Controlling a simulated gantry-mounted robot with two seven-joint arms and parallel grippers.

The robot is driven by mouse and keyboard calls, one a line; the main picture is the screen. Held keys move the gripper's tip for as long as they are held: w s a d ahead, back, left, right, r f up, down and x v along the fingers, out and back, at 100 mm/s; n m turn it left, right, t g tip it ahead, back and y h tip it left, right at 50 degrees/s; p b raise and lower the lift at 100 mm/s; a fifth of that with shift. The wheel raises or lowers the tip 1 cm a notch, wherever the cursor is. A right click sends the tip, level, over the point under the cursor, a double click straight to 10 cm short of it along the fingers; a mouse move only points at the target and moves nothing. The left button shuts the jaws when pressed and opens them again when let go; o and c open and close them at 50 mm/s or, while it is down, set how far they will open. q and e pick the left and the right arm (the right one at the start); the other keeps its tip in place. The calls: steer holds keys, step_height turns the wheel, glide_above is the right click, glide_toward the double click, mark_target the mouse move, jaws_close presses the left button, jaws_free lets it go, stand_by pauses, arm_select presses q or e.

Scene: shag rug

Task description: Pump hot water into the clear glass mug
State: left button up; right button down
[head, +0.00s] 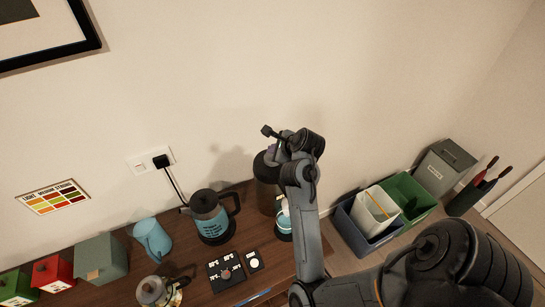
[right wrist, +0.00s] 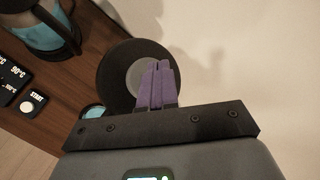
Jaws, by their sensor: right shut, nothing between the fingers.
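A tall dark pump dispenser (head: 266,190) stands at the right end of the wooden counter, partly hidden by my right arm. In the right wrist view its round dark top (right wrist: 112,82) shows a grey central disc (right wrist: 133,76). My right gripper (head: 271,149) is shut and empty, with its purple fingertips (right wrist: 160,66) over the edge of that disc; I cannot tell whether they touch it. A pale teal vessel (head: 283,222), perhaps the glass mug, is beside the dispenser, mostly hidden by my arm; its contents are unclear. My left gripper is not in view.
A blue-and-black kettle (head: 208,218) stands left of the dispenser, with a control panel (head: 226,271) and start button (head: 254,261) in front. A blue jug (head: 152,239) and canisters (head: 101,258) are farther left. Bins (head: 407,196) stand right of the counter.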

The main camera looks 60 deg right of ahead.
steer(key=shift+f, duration=0.35)
stand_by(0.3)
steer(key=shift+f+b, duration=0.35)
steer(key=shift+f, duration=0.1)
stand_by(0.3)
steer(key=shift+f+b, duration=0.35)
steer(key=shift+f, duration=0.25)
steer(key=shift+r, duration=0.1)
stand_by(0.6)
steer(key=shift+r+p, duration=0.3)
steer(key=shift+p, duration=0.1)
steer(key=shift+r+p, duration=0.7)
steer(key=shift+p, duration=0.1)
steer(key=shift+r, duration=0.3)
